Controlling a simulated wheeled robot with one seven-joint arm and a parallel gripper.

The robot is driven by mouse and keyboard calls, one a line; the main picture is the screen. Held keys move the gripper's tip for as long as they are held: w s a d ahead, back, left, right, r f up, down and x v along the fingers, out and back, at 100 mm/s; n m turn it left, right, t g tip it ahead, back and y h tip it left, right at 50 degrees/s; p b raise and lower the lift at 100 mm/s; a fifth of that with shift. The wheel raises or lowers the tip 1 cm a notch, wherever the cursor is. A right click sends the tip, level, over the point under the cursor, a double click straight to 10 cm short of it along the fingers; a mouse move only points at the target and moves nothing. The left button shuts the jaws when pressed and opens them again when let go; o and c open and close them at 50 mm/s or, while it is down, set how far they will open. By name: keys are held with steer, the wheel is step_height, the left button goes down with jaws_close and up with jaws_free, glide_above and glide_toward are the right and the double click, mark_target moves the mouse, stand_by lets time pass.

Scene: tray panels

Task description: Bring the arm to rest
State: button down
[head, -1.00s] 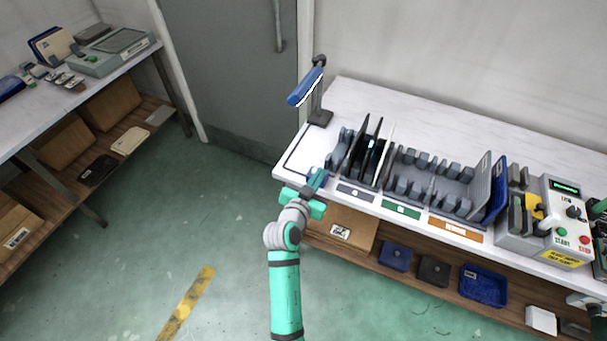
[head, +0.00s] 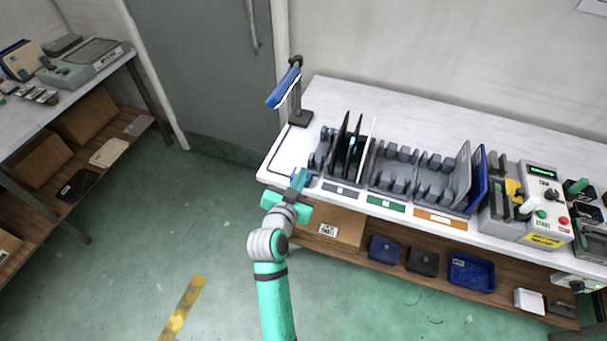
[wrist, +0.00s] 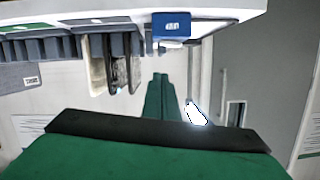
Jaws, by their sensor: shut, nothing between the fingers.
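My gripper (head: 298,184) is at the front left corner of the white bench (head: 342,94) in the head view, held near its front edge. The green arm reaches up to it from the bottom of the picture. In the wrist view the fingers (wrist: 160,82) are together with nothing between them. I cannot tell from the head view how high the gripper is above the bench edge.
A blue-headed lamp (head: 284,88) stands at the bench's left end. Racks with upright panels (head: 353,145) fill the bench front, and a control box (head: 541,205) stands at right. A second table (head: 20,130) is at far left. The floor between is open.

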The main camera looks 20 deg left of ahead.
steer(key=v, duration=0.6)
steer(key=shift+s+r, duration=0.25)
steer(key=shift+s, duration=0.15)
steer(key=s+d+f+n, duration=0.2)
steer(key=s+d+f, duration=0.8)
steer(key=s+d, duration=0.3)
steer(key=s+d+r+h, duration=0.1)
steer(key=s+d, duration=0.3)
steer(key=s, duration=0.5)
steer(key=s+d+r+m, duration=0.1)
steer(key=s+d+r, duration=0.1)
steer(key=s+d, duration=0.3)
steer(key=s, duration=0.4)
steer(key=shift+r+h, duration=0.4)
